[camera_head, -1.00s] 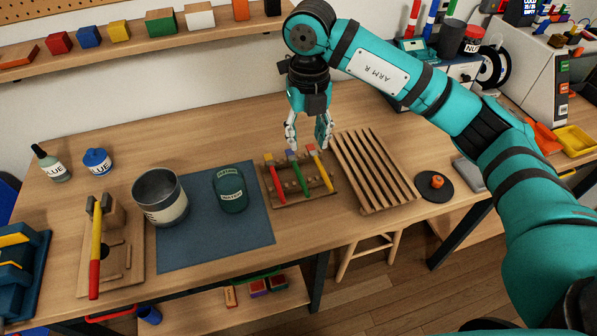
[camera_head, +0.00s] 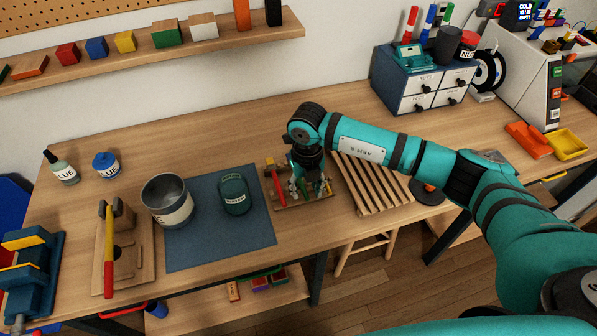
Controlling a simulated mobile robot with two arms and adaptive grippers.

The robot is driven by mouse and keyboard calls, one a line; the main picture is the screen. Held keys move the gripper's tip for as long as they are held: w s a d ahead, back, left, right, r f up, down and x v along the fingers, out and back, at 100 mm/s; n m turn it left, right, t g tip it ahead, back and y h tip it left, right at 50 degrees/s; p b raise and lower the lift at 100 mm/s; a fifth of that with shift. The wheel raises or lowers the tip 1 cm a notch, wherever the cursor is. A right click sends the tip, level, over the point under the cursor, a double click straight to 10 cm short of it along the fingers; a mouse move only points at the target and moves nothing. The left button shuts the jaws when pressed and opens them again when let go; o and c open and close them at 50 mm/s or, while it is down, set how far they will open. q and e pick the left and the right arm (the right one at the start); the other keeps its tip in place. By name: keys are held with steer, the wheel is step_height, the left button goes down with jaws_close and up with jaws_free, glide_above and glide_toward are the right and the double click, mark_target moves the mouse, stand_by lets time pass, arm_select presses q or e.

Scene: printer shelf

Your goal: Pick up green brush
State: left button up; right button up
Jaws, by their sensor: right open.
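A small wooden brush rack (camera_head: 290,206) lies on the workbench, right of the blue mat. A red-handled brush (camera_head: 277,184) rests on its left side. The green brush (camera_head: 303,186) is in the middle of the rack and mostly hidden behind my right gripper. The yellow-handled brush on the right is largely hidden by the same arm. My right gripper (camera_head: 311,191) points down over the rack with its fingers apart, around the green brush as far as I can tell. Contact cannot be made out. My left gripper is not in view.
A slatted wooden rack (camera_head: 366,188) stands close on the right, partly under my arm. A green container (camera_head: 234,194) stands on the blue mat (camera_head: 213,243), with a grey can (camera_head: 168,201) on its left. The bench behind the brush rack is clear.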

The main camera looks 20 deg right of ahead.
steer(key=shift+f, duration=0.65)
jaws_close()
steer(key=shift+r+b, duration=0.3)
steer(key=shift+r, duration=0.15)
steer(key=shift+s+a+r+b, duration=0.2)
steer(key=shift+r+b, duration=0.2)
steer(key=shift+r, duration=0.2)
steer(key=shift+s+a+r+b, duration=0.1)
steer(key=shift+s+r+b, duration=0.1)
steer(key=shift+r+b, duration=0.3)
steer(key=s+a+r+b, duration=0.1)
steer(key=s+a+b, duration=0.1)
steer(key=s, duration=0.4)
steer(key=s+a+r+b, duration=0.1)
steer(key=s+a, duration=0.4)
steer(key=s, duration=0.2)
steer(key=shift+a+b, duration=0.3)
steer(key=shift+b, duration=0.05)
